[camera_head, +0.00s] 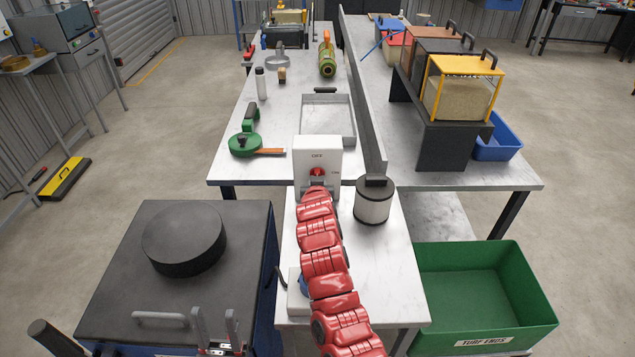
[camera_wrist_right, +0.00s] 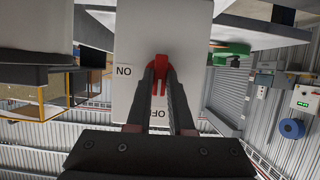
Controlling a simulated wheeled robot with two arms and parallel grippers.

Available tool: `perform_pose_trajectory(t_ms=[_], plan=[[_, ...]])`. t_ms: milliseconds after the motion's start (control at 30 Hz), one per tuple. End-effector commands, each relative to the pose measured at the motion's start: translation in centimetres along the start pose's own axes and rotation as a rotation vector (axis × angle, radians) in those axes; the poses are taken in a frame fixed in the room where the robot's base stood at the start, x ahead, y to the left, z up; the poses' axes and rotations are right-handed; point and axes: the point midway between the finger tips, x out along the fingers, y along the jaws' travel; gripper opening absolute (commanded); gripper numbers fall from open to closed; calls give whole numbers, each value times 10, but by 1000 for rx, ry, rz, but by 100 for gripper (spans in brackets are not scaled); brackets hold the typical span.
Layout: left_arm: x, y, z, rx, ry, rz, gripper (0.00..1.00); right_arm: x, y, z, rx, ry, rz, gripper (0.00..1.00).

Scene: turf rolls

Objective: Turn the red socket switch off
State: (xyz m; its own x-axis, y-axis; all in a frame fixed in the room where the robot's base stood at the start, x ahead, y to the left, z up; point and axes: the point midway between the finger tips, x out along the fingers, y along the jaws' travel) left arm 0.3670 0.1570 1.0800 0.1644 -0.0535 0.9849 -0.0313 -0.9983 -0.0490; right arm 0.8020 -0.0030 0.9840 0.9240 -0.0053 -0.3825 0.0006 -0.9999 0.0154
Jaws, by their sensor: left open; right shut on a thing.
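The red socket switch (camera_head: 317,172) is on the front of a white box (camera_head: 318,150) standing at the table's near end. In the head view, small lettering sits above the switch and to its right. In the right wrist view, which is upside down, the red switch (camera_wrist_right: 159,88) lies between the fingers of my right gripper (camera_wrist_right: 160,68), which is shut on it. An ON label (camera_wrist_right: 124,71) is to the left; a partly hidden OFF label (camera_wrist_right: 157,113) is below. The switch's exact angle is hard to tell. My left gripper (camera_head: 217,330) is open and empty.
A white and black canister (camera_head: 374,202) stands close right of the box. A metal tray (camera_head: 328,118) and a green tool (camera_head: 246,143) lie behind it. A black round slab (camera_head: 184,238) sits at left; a green bin (camera_head: 480,290) stands at right.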

Motion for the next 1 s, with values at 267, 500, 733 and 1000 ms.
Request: perform_pose_trajectory(t_ms=[267,500,733,1000], plan=[[0,0,0,0,0,0,50,0,0,-1,0,2,1,45],[0,0,0,0,0,0,50,0,0,-1,0,1,0,50],[-3,0,0,0,0,0,50,-7,-1,1,1,1,-1,50],[-12,1,2,0,0,0,50,-41,-1,2,2,1,-2,50]])
